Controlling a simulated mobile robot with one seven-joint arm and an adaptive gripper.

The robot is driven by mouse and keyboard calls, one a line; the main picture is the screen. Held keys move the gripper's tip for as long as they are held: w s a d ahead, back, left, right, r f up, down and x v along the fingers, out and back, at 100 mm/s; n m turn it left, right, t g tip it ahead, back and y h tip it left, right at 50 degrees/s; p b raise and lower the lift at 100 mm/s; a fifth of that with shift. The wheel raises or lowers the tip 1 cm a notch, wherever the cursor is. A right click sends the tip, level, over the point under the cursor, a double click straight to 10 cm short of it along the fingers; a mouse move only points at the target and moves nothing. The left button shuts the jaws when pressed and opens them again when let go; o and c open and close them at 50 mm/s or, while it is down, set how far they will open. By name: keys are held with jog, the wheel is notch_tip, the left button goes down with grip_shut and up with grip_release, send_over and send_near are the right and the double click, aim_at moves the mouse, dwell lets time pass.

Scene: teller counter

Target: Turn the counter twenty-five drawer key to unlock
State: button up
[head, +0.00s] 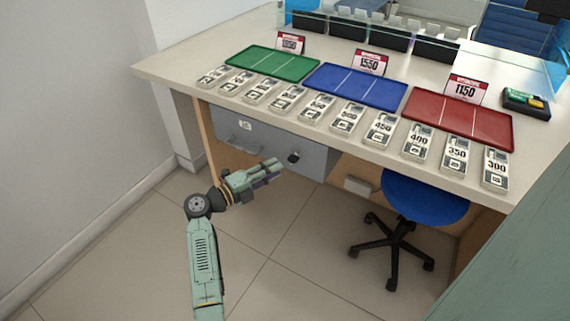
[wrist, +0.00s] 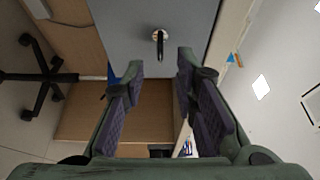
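A grey drawer (head: 265,143) hangs under the left part of the counter, with a small white label (head: 245,125) on its front. A black key (head: 294,157) sticks out of the right part of the drawer front. In the wrist view the key (wrist: 159,45) shows with a round silver lock plate behind it on the grey front. My gripper (head: 272,172) is open and empty, in front of the drawer and just left of the key in the head view. In the wrist view the key lies beyond the gap between the fingertips (wrist: 160,68), apart from both.
The counter top (head: 205,65) above holds green, blue and red trays, red-and-white number signs and a row of numbered bundles. A blue chair (head: 425,198) on a black wheeled base stands right of the drawer. Floor (head: 130,240) is open on the left.

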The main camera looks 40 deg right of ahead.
jog(key=a, duration=0.5)
dwell(0.4)
